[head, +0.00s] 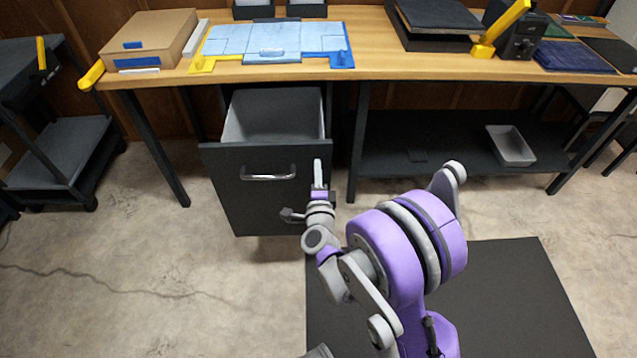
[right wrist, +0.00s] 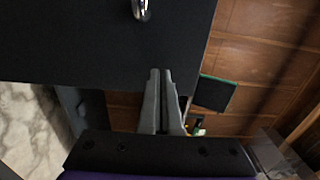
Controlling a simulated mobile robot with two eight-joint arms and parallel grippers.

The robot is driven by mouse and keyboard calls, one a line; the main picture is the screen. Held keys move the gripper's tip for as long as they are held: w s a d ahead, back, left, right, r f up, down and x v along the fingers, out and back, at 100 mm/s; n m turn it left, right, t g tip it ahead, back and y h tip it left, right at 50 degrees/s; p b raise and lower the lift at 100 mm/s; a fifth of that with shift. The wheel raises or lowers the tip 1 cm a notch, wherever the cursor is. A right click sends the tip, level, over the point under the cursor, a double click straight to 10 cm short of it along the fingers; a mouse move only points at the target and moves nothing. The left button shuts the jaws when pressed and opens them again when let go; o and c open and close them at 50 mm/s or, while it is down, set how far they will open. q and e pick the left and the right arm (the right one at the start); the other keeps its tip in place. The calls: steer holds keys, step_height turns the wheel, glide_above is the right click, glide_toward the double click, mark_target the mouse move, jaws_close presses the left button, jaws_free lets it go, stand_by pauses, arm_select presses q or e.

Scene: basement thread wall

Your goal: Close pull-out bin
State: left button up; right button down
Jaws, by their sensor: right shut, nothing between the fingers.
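The pull-out bin (head: 228,190) is a dark grey drawer under the wooden workbench, and it stands pulled out. Its grey inside shows from above, and it looks empty. A silver bar handle (head: 268,174) is on its front; part of the handle shows in the right wrist view (right wrist: 140,9). My right gripper (head: 317,168) is shut and empty, at the right edge of the bin's front, to the right of the handle. In the right wrist view its fingers (right wrist: 160,75) are together at the dark front panel (right wrist: 90,40); I cannot tell whether they touch it. My left gripper is not in view.
The workbench (head: 400,68) holds a cardboard box (head: 151,38), a blue-and-yellow board (head: 270,42) and dark equipment (head: 518,35). A grey tray (head: 511,146) sits on the lower shelf. A cart (head: 55,140) stands at the left. A dark mat (head: 500,290) lies on the open concrete floor.

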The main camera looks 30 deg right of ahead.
steer(key=shift+w+d, duration=0.25)
steer(key=shift+w, duration=0.15)
